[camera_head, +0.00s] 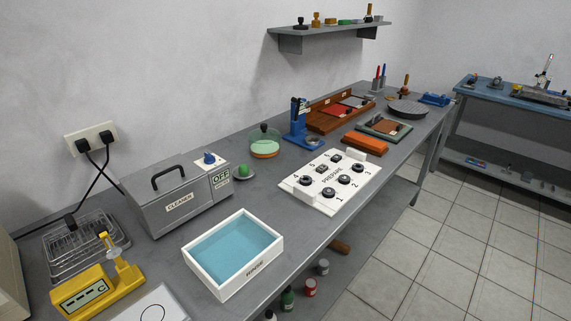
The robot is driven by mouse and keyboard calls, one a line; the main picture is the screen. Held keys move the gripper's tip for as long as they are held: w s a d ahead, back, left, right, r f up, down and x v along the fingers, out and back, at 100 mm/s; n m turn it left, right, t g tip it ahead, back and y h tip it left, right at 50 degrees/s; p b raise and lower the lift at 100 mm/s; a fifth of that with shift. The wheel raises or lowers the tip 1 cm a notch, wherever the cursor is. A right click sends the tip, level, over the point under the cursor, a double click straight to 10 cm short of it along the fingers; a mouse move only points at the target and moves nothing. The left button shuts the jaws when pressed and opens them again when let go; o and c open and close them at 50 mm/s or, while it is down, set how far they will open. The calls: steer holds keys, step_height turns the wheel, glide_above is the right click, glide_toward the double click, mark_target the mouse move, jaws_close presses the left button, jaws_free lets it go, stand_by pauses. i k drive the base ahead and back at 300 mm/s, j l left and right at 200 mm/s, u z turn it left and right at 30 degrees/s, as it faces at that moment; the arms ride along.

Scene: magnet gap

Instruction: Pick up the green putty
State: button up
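A small rounded green lump (243,170), which looks like the green putty, sits on a small grey dish on the bench, just right of the grey cleaner box. Another green item, a pale green disc (264,147) on an orange base, stands further back with a dark knob and clear cover above it. A small flat green item (345,22) also lies on the wall shelf. My gripper is not in view.
The cleaner box (180,195) stands left of the lump. A white rinse tray (232,254) with blue liquid is in front, and a white PREPARE board (330,182) with numbered dark parts is to the right. Bare grey bench (268,200) lies between them. A blue stand (300,128) is behind.

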mark_target(244, 170)
steer(key=i+l, duration=0.2)
steer(key=i, duration=0.15)
steer(key=i+l+u, duration=0.75)
